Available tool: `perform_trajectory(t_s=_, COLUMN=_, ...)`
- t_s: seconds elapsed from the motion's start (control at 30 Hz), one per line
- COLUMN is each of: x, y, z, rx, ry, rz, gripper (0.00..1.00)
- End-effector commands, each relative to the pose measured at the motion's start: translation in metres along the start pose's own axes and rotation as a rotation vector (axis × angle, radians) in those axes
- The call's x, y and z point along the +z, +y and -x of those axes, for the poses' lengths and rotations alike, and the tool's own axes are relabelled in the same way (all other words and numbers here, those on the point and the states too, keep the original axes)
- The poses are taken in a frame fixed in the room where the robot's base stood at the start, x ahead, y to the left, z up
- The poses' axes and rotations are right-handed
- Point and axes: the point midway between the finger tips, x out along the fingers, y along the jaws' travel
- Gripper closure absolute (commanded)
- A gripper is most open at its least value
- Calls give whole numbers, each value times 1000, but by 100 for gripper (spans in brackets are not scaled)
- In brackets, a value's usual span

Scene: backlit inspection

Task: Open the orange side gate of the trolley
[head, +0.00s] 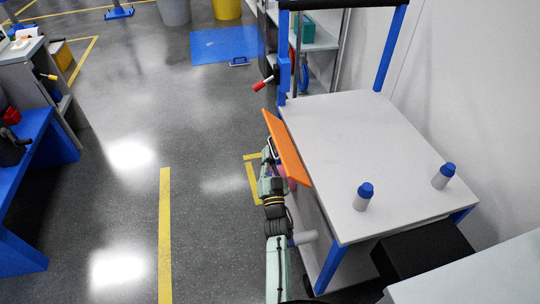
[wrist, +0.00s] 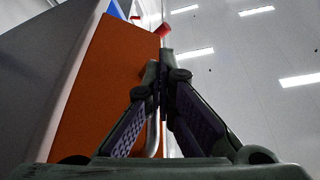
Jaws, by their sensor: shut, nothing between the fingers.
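The orange side gate (head: 287,148) is at the left side of the grey-topped trolley (head: 335,135), near its far left corner. I cannot tell whether it stands ajar. My gripper (head: 268,148) is on the gate's outer left side, close to it. In the wrist view the orange panel (wrist: 105,90) fills the left, and my gripper's fingers (wrist: 160,75) are together with nothing between them. A pale metal bar (wrist: 153,135), perhaps the gate's handle, shows behind the fingers. Whether the fingers touch it is hidden.
Two blue-capped bottles (head: 363,198) (head: 443,175) stand on the trolley top. A red-tipped lever (head: 262,85) sticks out by the trolley's far left post; a red tip (wrist: 170,29) shows in the wrist view. The floor left of the gate is open, up to a blue bench (head: 40,165).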

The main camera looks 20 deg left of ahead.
Motion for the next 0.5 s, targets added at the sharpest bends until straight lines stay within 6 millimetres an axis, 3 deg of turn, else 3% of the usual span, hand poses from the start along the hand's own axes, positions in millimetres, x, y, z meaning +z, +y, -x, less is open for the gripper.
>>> perform_trajectory(t_s=0.03, x=-1, y=14, z=3, rx=27, ry=-2, rz=1, gripper=100)
perform_trajectory(t_s=0.3, x=0, y=16, z=4, rx=30, ry=-4, rz=-1, gripper=100)
perform_trajectory(t_s=0.5, x=0, y=15, z=3, rx=28, ry=-3, rz=0, gripper=86)
